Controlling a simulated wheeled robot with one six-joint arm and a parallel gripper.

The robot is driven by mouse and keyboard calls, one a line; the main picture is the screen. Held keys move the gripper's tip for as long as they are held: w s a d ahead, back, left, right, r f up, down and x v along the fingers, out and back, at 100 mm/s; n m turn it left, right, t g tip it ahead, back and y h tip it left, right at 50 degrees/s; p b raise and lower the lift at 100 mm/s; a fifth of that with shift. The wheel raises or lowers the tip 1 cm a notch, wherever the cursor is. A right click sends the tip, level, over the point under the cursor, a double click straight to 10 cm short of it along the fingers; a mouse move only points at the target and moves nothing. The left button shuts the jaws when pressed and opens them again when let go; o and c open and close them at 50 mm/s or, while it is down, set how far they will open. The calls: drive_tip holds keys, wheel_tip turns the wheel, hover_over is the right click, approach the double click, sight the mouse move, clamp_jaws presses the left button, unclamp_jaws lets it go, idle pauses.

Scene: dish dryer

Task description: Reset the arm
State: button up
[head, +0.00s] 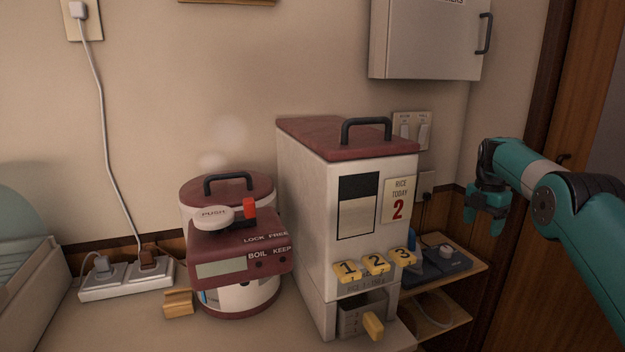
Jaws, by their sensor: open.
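My teal arm reaches in from the right edge of the head view. My gripper (484,222) hangs at its end, pointing down, with its fingers apart and nothing seen between them. It is to the right of the white rice dispenser (307,210) and apart from it. It appears in front of the wall corner and dark wood trim, above and right of a small wooden shelf (462,315).
A maroon and white water boiler (240,290) stands left of the dispenser, with faint steam above. A power strip (125,287) lies further left, beside a rack edge (40,290). A grey wall cabinet (425,40) hangs upper right. A dark device (440,260) sits on the shelf.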

drive_tip(key=s+a+r+m+t, duration=0.1)
drive_tip(key=s+a+r+m, duration=0.4)
drive_tip(key=s+a+m, duration=0.45)
drive_tip(key=s+a+f+m+t, duration=0.1)
drive_tip(key=s+a+m, duration=0.2)
drive_tip(key=s+m, duration=0.7)
drive_tip(key=s+a+f+m+t, duration=0.1)
drive_tip(key=s+a+m, duration=0.15)
drive_tip(key=s, duration=1.35)
drive_tip(key=s+a+r+n+g+y+p, duration=0.2)
drive_tip(key=s+a+r+n+y+p, duration=0.2)
drive_tip(key=s+a+r, duration=0.6)
drive_tip(key=a+r+n+p, duration=0.2)
drive_tip(key=a+r, duration=0.1)
drive_tip(key=shift+s+a+g+y, duration=0.25)
drive_tip(key=shift+s+g+y, duration=0.05)
drive_tip(key=shift+s+g, duration=0.1)
drive_tip(key=shift+w, duration=0.1)
